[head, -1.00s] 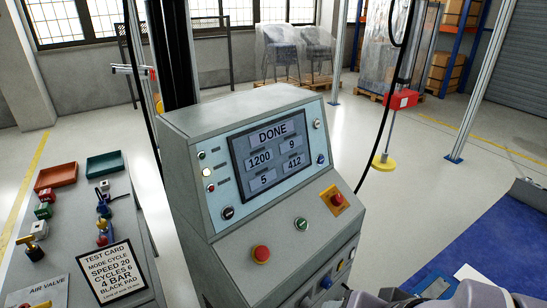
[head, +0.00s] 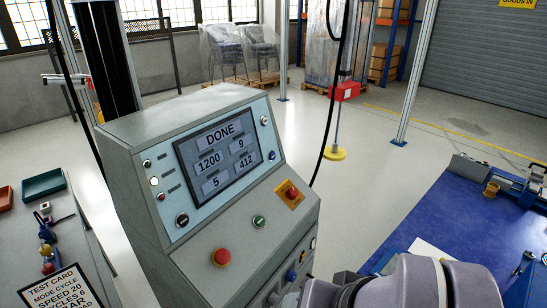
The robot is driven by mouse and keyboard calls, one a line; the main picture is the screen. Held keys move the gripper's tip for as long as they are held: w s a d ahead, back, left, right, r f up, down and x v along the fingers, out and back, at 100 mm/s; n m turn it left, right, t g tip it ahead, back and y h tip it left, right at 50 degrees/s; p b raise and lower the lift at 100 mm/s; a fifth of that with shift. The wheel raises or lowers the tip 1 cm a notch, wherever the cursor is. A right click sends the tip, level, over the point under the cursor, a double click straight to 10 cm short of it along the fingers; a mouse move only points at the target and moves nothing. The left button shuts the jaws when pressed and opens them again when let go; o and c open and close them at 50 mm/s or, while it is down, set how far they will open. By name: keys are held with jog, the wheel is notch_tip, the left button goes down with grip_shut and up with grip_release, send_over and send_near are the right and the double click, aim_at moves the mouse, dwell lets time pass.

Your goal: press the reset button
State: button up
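The grey console (head: 170,135) stands left of centre in the head view, its screen (head: 217,155) reading DONE, 1200, 9, 5 and 412. Its sloping panel carries a red mushroom button (head: 221,257), a green button (head: 259,221) and a red button on a yellow plate (head: 292,193). A small blue button (head: 272,155) sits right of the screen. A larger blue button (head: 291,275) is on the lower front among other controls. No label reading reset is legible. My grey arm links show at the bottom; my gripper is not in view.
A bench at left holds a green tray (head: 43,186), small valve parts and a test card (head: 62,290). A blue-topped table (head: 450,215) stands at right with metal fixtures. Open floor lies beyond.

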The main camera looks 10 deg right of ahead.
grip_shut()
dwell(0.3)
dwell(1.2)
